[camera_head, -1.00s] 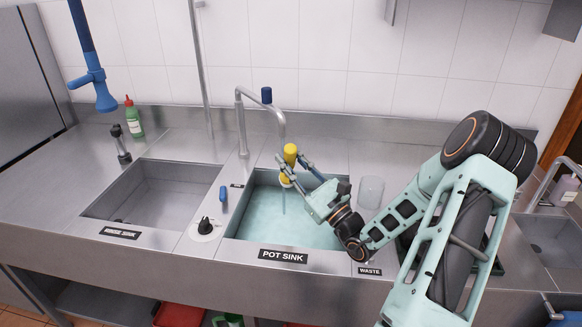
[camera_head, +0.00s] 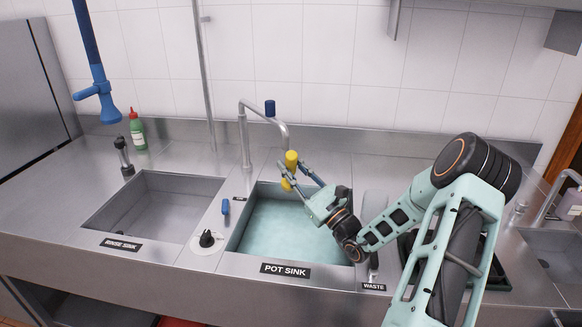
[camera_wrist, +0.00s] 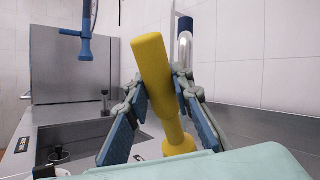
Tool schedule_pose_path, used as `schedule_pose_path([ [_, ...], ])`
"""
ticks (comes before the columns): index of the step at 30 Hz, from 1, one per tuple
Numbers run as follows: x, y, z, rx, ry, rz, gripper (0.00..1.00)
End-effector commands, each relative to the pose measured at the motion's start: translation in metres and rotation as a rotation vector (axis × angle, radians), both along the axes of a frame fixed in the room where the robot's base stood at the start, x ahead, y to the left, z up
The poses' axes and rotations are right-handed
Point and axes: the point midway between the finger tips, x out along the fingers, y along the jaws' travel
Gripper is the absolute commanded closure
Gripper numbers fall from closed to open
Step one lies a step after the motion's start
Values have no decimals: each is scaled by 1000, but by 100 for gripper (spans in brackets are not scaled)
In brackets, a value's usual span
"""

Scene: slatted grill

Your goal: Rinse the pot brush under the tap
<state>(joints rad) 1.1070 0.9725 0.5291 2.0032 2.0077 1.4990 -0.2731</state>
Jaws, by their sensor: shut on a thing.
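The yellow pot brush (camera_head: 291,161) is held in my gripper (camera_head: 295,170), above the water of the pot sink (camera_head: 262,262) and close under the end of the tap's spout. In the wrist view the brush's yellow handle (camera_wrist: 152,72) stands slightly tilted between my two blue-padded fingers, widening at its lower end. The bristles are not clearly visible. The grey tap (camera_head: 244,140) arches over the sink and has a dark blue piece (camera_head: 270,107) by its spout. I see no water stream from the spout now.
The empty rinse sink (camera_head: 150,205) lies to the left. A black knob (camera_head: 207,238) and a small blue-handled tool (camera_head: 226,207) sit between the sinks. A green bottle (camera_head: 138,133) and hanging blue sprayer (camera_head: 100,100) are at the back left.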

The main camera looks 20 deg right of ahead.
Motion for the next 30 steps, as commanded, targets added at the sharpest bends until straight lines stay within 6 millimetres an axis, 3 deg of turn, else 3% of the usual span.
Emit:
schedule_pose_path([
  [8,-5,1,1,0,0,0,100],
  [30,-61,21,1,-1,1,-1,100],
])
